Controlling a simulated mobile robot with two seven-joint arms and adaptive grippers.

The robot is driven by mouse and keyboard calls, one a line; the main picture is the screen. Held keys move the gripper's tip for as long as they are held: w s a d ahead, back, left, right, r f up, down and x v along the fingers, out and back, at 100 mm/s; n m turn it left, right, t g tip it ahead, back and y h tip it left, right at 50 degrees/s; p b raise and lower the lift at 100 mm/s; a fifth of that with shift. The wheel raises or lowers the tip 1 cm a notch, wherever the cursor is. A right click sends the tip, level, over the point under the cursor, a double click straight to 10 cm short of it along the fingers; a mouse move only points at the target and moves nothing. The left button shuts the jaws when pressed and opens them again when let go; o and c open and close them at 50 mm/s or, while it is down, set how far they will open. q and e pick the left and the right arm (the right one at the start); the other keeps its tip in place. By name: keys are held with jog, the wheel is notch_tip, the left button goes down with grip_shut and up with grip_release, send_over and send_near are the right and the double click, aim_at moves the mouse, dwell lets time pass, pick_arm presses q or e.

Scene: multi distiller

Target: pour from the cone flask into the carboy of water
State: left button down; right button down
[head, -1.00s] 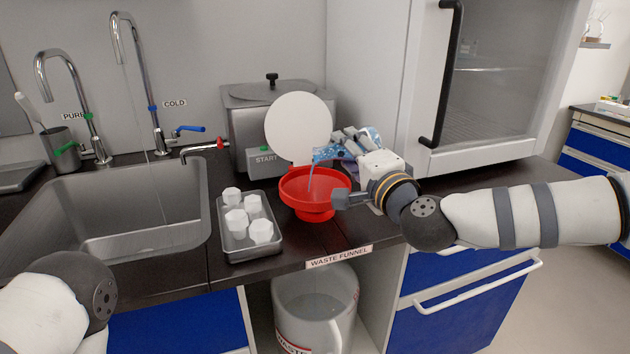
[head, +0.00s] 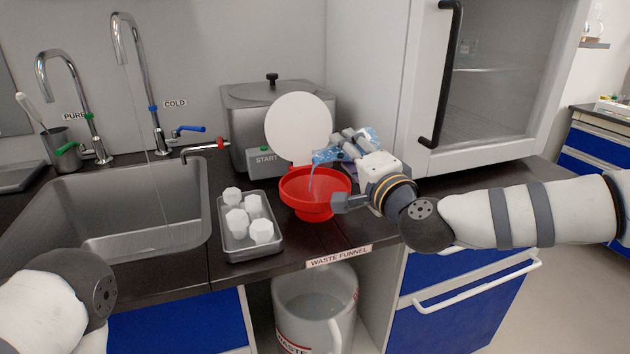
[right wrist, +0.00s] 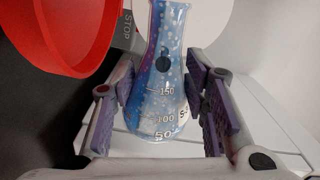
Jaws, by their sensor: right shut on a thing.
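The cone flask (head: 328,155), clear with blue speckled liquid and a printed scale, is held tilted in my right gripper (head: 352,145). Its mouth points left over the red waste funnel (head: 316,207), and a thin blue stream falls from it into the funnel. In the right wrist view the flask (right wrist: 162,85) sits between the purple finger pads of the right gripper (right wrist: 160,108), with the funnel's red rim (right wrist: 98,65) at upper left. My left gripper is out of view; only part of the left arm shows.
Below the funnel, a white waste container (head: 315,305) stands in an open bay. A grey tray (head: 253,249) with several white pieces lies left of the funnel. A steel boiler (head: 246,125) stands behind, a sink (head: 110,215) to the left, a glass-doored cabinet (head: 420,150) at right.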

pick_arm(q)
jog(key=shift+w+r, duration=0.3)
pick_arm(e)
jog(key=shift+a+r+n, duration=0.15)
jog(key=shift+r+n, duration=0.05)
jog(key=shift+n, duration=0.2)
dwell(0.6)
jog(key=shift+f, duration=0.2)
jog(key=shift+r+p, duration=0.3)
jog(key=shift+r, duration=0.05)
jog(key=shift+f, duration=0.3)
jog(key=shift+r, duration=0.2)
jog(key=shift+f, duration=0.1)
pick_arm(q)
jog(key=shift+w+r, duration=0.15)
pick_arm(e)
jog(key=shift+r, duration=0.2)
